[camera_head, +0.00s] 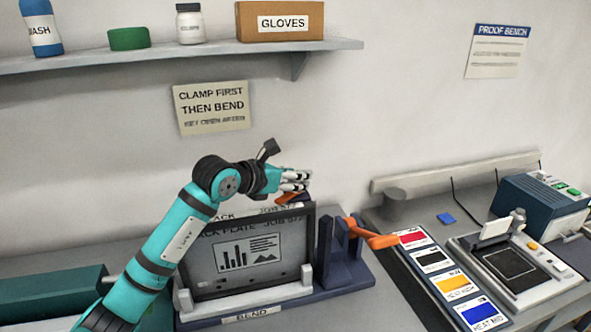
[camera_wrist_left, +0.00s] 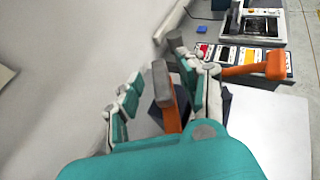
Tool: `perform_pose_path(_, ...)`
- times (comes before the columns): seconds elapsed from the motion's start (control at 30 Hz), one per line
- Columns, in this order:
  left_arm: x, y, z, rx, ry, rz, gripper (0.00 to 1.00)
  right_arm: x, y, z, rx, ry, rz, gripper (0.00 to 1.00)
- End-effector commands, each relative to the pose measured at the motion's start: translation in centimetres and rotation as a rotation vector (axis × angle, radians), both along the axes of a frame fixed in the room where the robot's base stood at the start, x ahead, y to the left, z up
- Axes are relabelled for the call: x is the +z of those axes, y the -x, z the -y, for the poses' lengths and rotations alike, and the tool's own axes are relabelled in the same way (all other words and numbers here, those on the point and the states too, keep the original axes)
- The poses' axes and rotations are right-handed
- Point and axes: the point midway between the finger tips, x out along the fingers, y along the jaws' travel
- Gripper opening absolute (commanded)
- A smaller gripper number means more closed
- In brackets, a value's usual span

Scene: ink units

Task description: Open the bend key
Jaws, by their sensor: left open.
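The bend fixture, labelled BEND (camera_head: 252,314), holds a dark plate (camera_head: 240,255) with a printed chart, standing upright. One orange lever with a grey end (camera_wrist_left: 167,100) stands between the fingers of my left gripper (camera_wrist_left: 155,72) in the left wrist view. In the head view this lever (camera_head: 287,197) shows only partly, behind the plate's top edge. My left gripper (camera_head: 297,182) is open around it; contact cannot be told. A second orange handle (camera_head: 372,237) sticks out to the right from the fixture's blue posts. Which one is the bend key is not marked. My right gripper is not in view.
To the right lies a strip of colour cards (camera_head: 452,285) beside a proofing device (camera_head: 510,268) and a blue box with buttons (camera_head: 540,208). A shelf (camera_head: 180,55) with a GLOVES box (camera_head: 280,20) hangs above. The wall is close behind the fixture.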

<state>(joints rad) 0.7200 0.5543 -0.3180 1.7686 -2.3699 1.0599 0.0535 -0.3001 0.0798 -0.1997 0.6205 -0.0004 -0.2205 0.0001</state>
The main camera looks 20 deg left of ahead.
Motion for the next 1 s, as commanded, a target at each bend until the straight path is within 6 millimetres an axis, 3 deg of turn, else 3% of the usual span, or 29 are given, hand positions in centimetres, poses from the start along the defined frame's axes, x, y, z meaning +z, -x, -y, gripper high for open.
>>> perform_pose_path(0.37, -0.33, -0.58, 0.27, 0.001, -0.002, 0.000, 0.40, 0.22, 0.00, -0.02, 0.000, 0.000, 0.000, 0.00)
perform_pose_path(0.7, -0.32, -0.56, 0.26, 0.001, -0.001, -0.001, 0.00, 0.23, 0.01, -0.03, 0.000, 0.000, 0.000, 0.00)
perform_pose_path(1.0, -0.33, -0.56, 0.25, 0.001, -0.001, -0.001, 0.00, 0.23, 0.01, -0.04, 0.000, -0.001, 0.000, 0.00)
